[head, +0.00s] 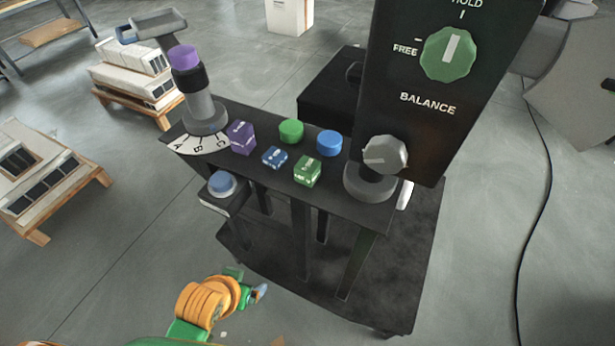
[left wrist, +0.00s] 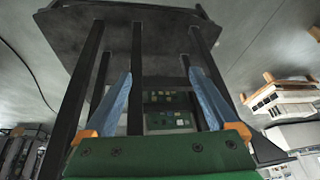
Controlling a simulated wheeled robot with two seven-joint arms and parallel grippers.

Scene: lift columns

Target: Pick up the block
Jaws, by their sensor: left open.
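Three blocks sit on the black table (head: 265,173) in the head view: a purple block (head: 242,137), a small blue block (head: 275,157) and a green block (head: 307,171). My left gripper (head: 259,291) is low in front of the table, apart from the blocks and below the tabletop. In the left wrist view my left gripper (left wrist: 162,90) shows two blue fingers spread wide with nothing held between them. Black table legs (left wrist: 137,75) stand beyond the fingers. No block can be made out in that view. My right gripper is not in view.
A green cylinder (head: 291,131) and a blue cylinder (head: 329,143) stand by the blocks. A purple-topped lever (head: 190,80) is left, a grey knob (head: 385,154) and tall black panel (head: 425,120) right. A blue button (head: 222,184) juts from the table's front.

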